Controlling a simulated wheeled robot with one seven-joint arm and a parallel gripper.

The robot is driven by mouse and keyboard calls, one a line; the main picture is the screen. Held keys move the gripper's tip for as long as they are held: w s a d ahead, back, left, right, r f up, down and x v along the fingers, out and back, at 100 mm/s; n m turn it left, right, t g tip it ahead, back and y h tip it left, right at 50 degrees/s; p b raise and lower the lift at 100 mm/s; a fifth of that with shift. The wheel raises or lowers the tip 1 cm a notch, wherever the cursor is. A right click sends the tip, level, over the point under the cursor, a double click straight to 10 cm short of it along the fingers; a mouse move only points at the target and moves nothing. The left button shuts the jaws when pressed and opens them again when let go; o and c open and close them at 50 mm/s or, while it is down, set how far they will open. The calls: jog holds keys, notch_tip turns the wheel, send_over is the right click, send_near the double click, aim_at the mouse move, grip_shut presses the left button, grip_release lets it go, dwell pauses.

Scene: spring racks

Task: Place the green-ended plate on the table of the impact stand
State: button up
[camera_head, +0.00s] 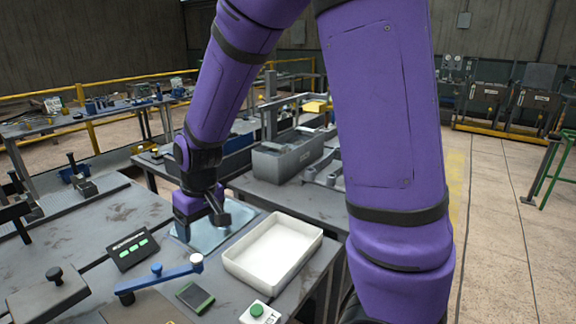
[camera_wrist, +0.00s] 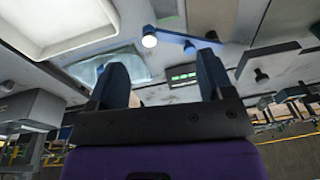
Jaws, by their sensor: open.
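My gripper (camera_head: 215,213) is open and empty above the light-blue mat (camera_head: 190,240) on the workbench. In the wrist view my gripper (camera_wrist: 161,62) shows two dark fingers spread apart with nothing between them; the mat (camera_wrist: 103,67) is behind the left finger. A small dark plate-like block with a green face (camera_head: 196,297) lies near the front of the bench; I cannot tell whether it is the green-ended plate.
A white tray (camera_head: 236,270) sits right of the mat. A dark display with green digits (camera_head: 132,250) stands to the left. A box with a green button (camera_head: 259,312) is at the front edge. A grey bin (camera_head: 285,163) stands on the bench behind.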

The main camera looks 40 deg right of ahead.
jog(key=s+d+r+m+t, duration=0.1)
jog(key=s+d+r, duration=0.3)
jog(key=s+r, duration=0.5)
jog(key=s+d+r+m+t, duration=0.1)
jog(key=s+d+r+t, duration=0.2)
jog(key=s+r, duration=0.7)
jog(key=shift+s+d+h, duration=0.35)
jog(key=shift+s+h, duration=0.05)
jog(key=shift+o, duration=0.2)
jog(key=shift+s+d, duration=0.1)
jog(key=shift+s, duration=0.25)
jog(key=n+g, duration=0.3)
jog(key=g, duration=0.1)
send_over(195, 296)
jog(key=s, duration=0.1)
notch_tip(195, 296, down, 34)
jog(key=shift+w+f, duration=0.15)
jog(key=shift+f, duration=1.5)
jog(key=shift+w+f, duration=0.2)
jog(key=shift+f, duration=1.45)
jog(key=shift+w+f, duration=0.15)
jog(key=shift+f, duration=1.5)
